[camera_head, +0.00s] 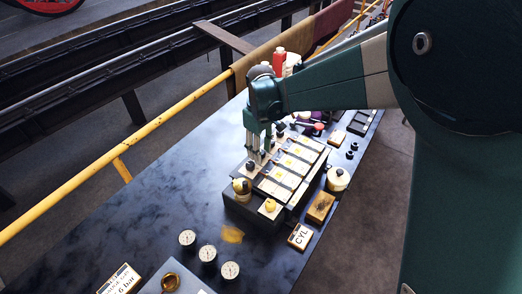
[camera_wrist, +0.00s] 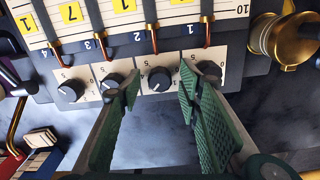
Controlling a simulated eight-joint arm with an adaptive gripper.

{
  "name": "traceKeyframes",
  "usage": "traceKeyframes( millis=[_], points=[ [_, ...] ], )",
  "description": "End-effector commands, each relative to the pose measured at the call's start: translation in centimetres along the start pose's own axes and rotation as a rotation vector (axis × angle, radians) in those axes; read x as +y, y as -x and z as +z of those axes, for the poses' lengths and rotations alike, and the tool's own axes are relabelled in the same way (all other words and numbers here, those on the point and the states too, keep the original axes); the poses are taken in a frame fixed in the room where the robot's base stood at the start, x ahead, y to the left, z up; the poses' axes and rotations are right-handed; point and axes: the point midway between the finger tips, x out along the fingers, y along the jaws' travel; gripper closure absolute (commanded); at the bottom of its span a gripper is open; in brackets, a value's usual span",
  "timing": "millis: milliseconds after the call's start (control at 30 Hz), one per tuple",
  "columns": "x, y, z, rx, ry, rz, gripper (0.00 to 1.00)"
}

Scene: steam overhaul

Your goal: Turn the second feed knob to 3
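In the wrist view a row of black feed knobs runs along a pale scale strip on the front of a dark box, the numbers 1 to 4 running right to left. The second knob (camera_wrist: 160,78), by the number 2, stands between my two green fingers. My gripper (camera_wrist: 158,76) is open, with a gap on both sides of this knob. The first knob (camera_wrist: 209,71) is partly behind the right finger. The third knob (camera_wrist: 110,82) is beside the left finger. The second knob's exact setting is too small to read. In the head view my gripper (camera_head: 257,143) points down at the box (camera_head: 262,215).
A brass pot (camera_wrist: 280,35) stands right of the knobs in the wrist view. A copper tube, books and a small box lie at left. In the head view several white gauges (camera_head: 208,254) and a CYL block (camera_head: 300,236) lie on the dark table (camera_head: 150,200).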

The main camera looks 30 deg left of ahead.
Motion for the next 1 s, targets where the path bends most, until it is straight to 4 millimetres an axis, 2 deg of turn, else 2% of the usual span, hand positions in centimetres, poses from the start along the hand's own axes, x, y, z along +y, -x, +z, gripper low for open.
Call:
traceKeyframes(
  millis=[167, 367, 567, 1000],
  points=[
    [0.0, 0.1, 0.0, 0.000, 0.000, 0.000, 0.65],
    [0.0, 1.2, 0.0, 0.000, 0.000, 0.000, 0.65],
    [0.0, 3.6, 0.0, 0.000, 0.000, 0.000, 0.65],
    [0.0, 10.2, 0.0, 0.000, 0.000, 0.000, 0.65]
  ],
)
